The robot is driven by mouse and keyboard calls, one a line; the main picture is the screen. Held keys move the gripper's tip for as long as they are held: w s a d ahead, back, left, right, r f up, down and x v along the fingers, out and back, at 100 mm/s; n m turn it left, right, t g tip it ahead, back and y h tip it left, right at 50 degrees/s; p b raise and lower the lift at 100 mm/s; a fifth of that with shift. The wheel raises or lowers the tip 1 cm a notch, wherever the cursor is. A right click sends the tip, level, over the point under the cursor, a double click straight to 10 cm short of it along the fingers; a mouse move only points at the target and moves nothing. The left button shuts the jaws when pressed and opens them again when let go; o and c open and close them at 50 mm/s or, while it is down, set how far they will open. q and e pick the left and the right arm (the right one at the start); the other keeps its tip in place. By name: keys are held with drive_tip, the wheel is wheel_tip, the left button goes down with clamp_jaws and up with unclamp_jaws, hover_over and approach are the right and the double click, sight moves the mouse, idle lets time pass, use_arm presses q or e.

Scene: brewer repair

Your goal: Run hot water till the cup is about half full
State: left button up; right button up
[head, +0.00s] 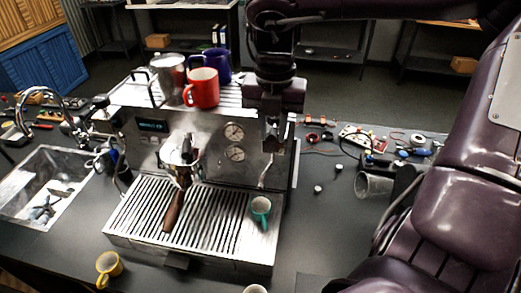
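The espresso machine (205,148) stands on the dark counter, with two round gauges on its front. A teal cup (261,207) stands upright on the right part of the slatted drip tray (150,213). A thin spout (265,174) comes down above the cup. Whether water is running, and the level inside the cup, are too small to tell. My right gripper (272,142) points down at the front right of the machine, above the spout. It covers that part of the front, so any knob there is hidden. Its fingers are too dark to tell whether they hold anything. My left gripper is not in view.
A red mug (202,88), a blue mug (216,66) and a metal pitcher (168,74) stand on the machine. A portafilter handle (174,212) juts forward. A yellow cup (108,267) stands in front. A sink (47,187) is left; a tumbler (373,184) and small parts lie right.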

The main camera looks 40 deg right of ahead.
drive_tip(key=d+n, duration=0.1)
drive_tip(key=n, duration=0.2)
drive_tip(key=s+d+n, duration=0.1)
drive_tip(key=d+n, duration=0.1)
drive_tip(key=n, duration=0.1)
drive_tip(key=s+d+n, duration=0.1)
drive_tip(key=n, duration=0.3)
drive_tip(key=shift+s+d, duration=0.25)
drive_tip(key=shift+d, duration=0.1)
idle(0.6)
idle(4.5)
